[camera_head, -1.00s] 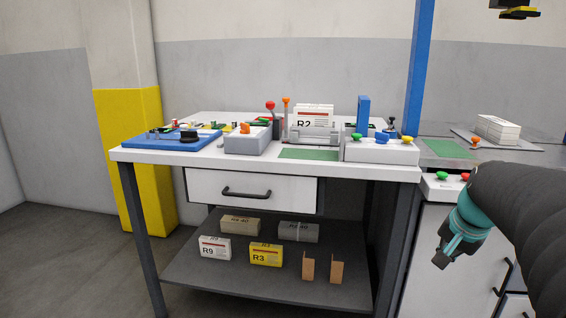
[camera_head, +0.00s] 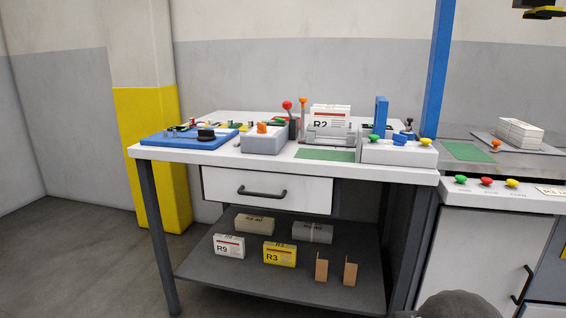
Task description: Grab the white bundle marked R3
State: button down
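A yellow bundle marked R3 (camera_head: 279,254) stands on the lower shelf of the white workbench. A white bundle marked R9 (camera_head: 229,246) stands to its left on the same shelf. Another white bundle, marked R2 (camera_head: 329,117), stands upright in a grey holder on the bench top. I see no white bundle marked R3; a white stack (camera_head: 520,133) on the right-hand counter has no mark I can read. My gripper is out of view; only a dark rounded part of my arm shows at the bottom edge, right of centre.
Behind the R9 and R3 bundles lie a beige bundle (camera_head: 255,224) and a grey one (camera_head: 312,232). Two brown brackets (camera_head: 321,267) stand right of the R3 bundle. The white drawer (camera_head: 267,190) above is shut. A blue post (camera_head: 437,70) rises at the bench's right. Floor at left is clear.

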aim_at(525, 136)
jog(key=z, duration=1.8)
jog(key=i, duration=1)
jog(key=u, duration=0.1)
